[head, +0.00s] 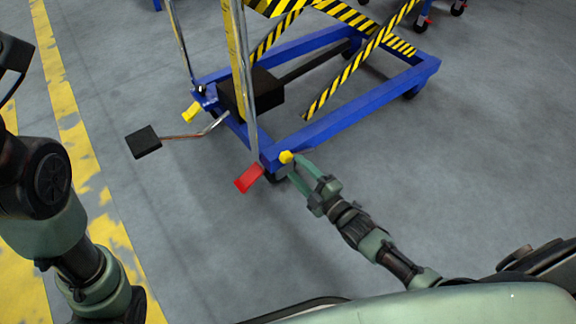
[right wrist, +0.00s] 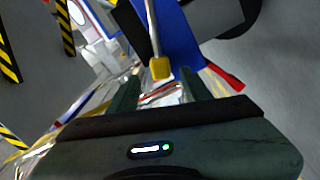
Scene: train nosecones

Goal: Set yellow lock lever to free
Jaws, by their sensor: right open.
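A blue lift cart (head: 352,118) stands on the grey floor in the head view. A yellow lever end (head: 286,157) shows at its near corner, and a yellow lever end (right wrist: 160,68) on a thin metal rod shows in the right wrist view. My right gripper (head: 294,171) is open at that corner, its fingertips close to the yellow end. In the right wrist view the yellow end appears between the two fingers; contact cannot be told. Another yellow lever (head: 191,112) is at the cart's left corner. My left arm is at the left edge; its gripper is out of view.
A red lever (head: 248,179) sticks out from the near corner, left of my right gripper. A black pedal (head: 143,142) on a bent rod reaches out further left. A chrome post (head: 249,100) rises above the corner. The floor in front is clear.

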